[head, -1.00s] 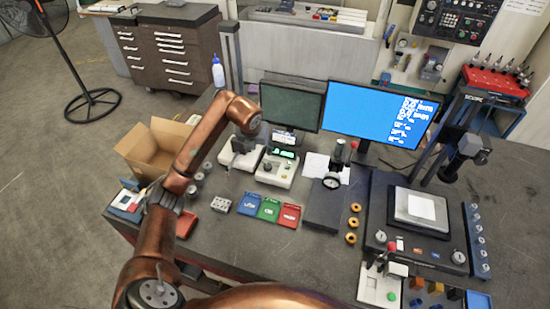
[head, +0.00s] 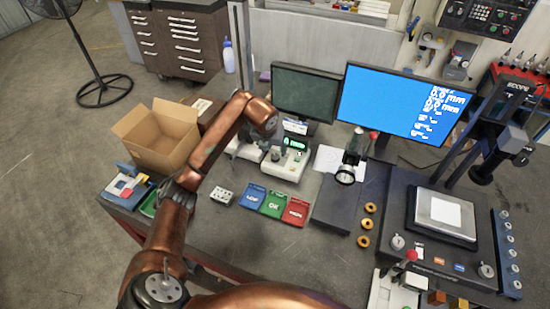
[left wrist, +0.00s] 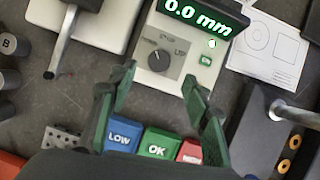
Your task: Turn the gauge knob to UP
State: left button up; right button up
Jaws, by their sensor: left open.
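The gauge (head: 288,164) is a pale box with a lit green display on the bench, below the dark screen. In the left wrist view its display (left wrist: 197,16) reads 0.0 mm. The dark round gauge knob (left wrist: 159,61) sits on its face, its white mark pointing up and slightly left; the small labels around it are hard to read. My left gripper (left wrist: 160,76) is open and empty, its two green-edged fingers apart below the knob and either side of it. My right gripper is not seen.
Blue LOW (left wrist: 122,136), green OK (left wrist: 160,143) and red trays lie in front of the gauge. A metal-armed stand (left wrist: 62,40) is close on its left. A dark slab with a dial indicator (head: 345,174) is to its right. An open cardboard box (head: 160,140) stands left.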

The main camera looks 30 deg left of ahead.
aim_at(275, 156)
pick_arm(q)
jog(key=x, duration=0.7)
jog(key=shift+a, duration=0.1)
jog(key=c, duration=1.1)
